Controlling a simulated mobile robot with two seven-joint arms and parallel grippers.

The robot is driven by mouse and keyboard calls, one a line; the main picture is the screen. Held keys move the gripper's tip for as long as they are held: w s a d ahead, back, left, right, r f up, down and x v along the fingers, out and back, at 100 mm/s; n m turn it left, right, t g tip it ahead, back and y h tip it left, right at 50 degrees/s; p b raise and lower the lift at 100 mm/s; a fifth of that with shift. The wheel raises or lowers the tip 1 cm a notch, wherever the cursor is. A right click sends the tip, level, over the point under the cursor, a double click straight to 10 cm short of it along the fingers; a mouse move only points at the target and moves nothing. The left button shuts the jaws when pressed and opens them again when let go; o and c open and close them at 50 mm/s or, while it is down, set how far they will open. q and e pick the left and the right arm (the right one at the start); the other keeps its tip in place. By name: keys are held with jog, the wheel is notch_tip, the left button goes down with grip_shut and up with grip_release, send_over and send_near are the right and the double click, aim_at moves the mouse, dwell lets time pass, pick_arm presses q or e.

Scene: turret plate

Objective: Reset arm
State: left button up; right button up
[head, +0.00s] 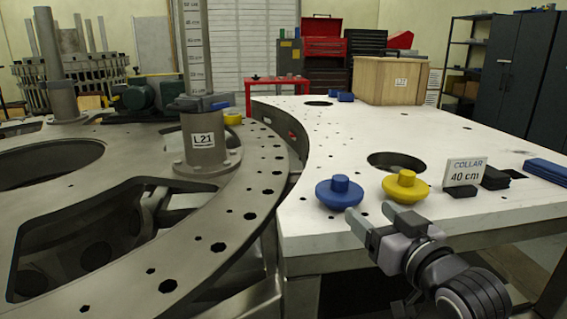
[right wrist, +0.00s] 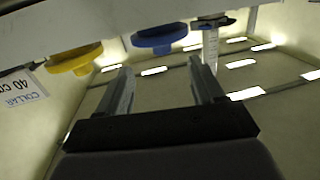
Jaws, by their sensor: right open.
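My right gripper (head: 375,228) is open and empty at the front edge of the white table (head: 335,170), in front of the blue and yellow knobs. In the right wrist view its two fingers (right wrist: 160,82) stand apart with nothing between them. The blue knob (head: 340,191) and the yellow knob (head: 405,186) rest on the table just beyond it, apart from the fingers. They also show in the right wrist view, the blue knob (right wrist: 159,38) near the fingers and the yellow knob (right wrist: 75,60) to the left. My left gripper is not in view.
A sign reading "COLLAR 40 cm" (head: 465,174) stands right of the yellow knob. A wooden crate (head: 391,81) stands at the table's back. The table's middle is mostly clear.

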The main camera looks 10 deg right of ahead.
jog(key=s+f+g+h, duration=0.1)
jog(key=s+f+g, duration=0.4)
jog(key=f, duration=0.8)
jog(key=s+d+f+g+h, duration=0.1)
jog(key=s+f+g, duration=0.3)
jog(key=s+f, duration=0.6)
jog(key=s+d+f+g+h, duration=0.15)
jog(key=s+f+g, duration=0.4)
jog(key=s, duration=0.75)
jog(key=w+a+t+y+p, duration=0.2)
jog(key=w+t+p, duration=0.4)
jog(key=p, duration=0.3)
jog(key=shift+w+a+t+p, duration=0.3)
jog(key=shift+w+a+t, duration=0.1)
jog(key=shift+t, duration=0.45)
jog(key=c, duration=0.5)
jog(key=shift+o, duration=0.2)
jog(key=shift+s+d+r, duration=0.1)
